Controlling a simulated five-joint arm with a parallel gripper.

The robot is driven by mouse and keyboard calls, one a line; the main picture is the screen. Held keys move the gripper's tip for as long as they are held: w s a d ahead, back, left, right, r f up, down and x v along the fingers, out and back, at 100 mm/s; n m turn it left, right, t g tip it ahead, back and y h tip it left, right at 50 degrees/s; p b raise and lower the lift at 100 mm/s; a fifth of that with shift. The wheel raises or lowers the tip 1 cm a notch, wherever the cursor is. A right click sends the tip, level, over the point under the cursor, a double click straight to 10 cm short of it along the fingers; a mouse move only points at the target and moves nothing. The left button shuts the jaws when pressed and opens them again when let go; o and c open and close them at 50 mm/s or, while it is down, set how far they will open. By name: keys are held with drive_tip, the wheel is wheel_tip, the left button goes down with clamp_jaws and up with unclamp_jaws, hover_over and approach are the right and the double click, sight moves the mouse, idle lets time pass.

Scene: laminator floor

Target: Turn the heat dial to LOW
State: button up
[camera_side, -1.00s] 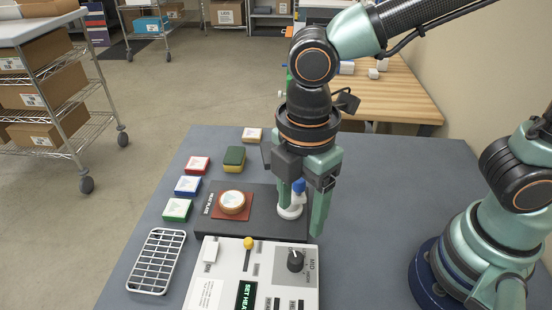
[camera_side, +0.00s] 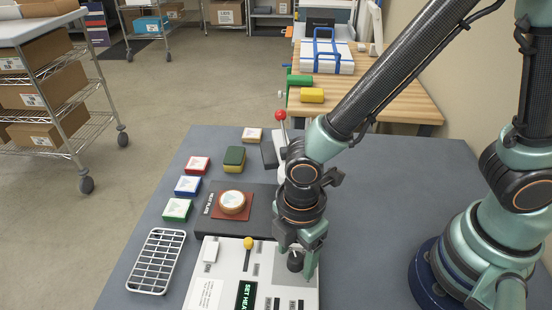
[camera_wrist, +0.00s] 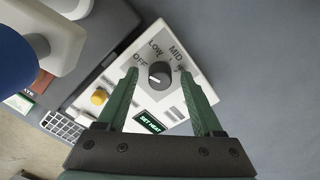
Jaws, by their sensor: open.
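The black heat dial (camera_wrist: 160,73) sits on the white control panel (camera_wrist: 110,76), with OFF, LOW and MID printed around it in the wrist view. A further label on the right is partly hidden by a finger. I cannot tell surely where the dial's mark points. My gripper (camera_wrist: 160,82) is open, with one finger on each side of the dial and gaps showing between. In the side view my gripper (camera_side: 298,264) points down over the dial (camera_side: 295,262). Touch is not clear. The display (camera_wrist: 148,122) reads SET HEAT.
A yellow-knobbed lever (camera_side: 248,243) stands on the panel left of the dial. Behind is a dark hot plate (camera_side: 213,225) bearing a round piece on a red-brown square. A wire rack (camera_side: 156,262) and several small coloured blocks lie left.

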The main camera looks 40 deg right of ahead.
drive_tip(key=shift+f, duration=0.2)
clamp_jaws()
drive_tip(key=shift+m, duration=0.3)
drive_tip(key=m, duration=0.9)
drive_tip(key=shift+r, duration=0.1)
idle(0.5)
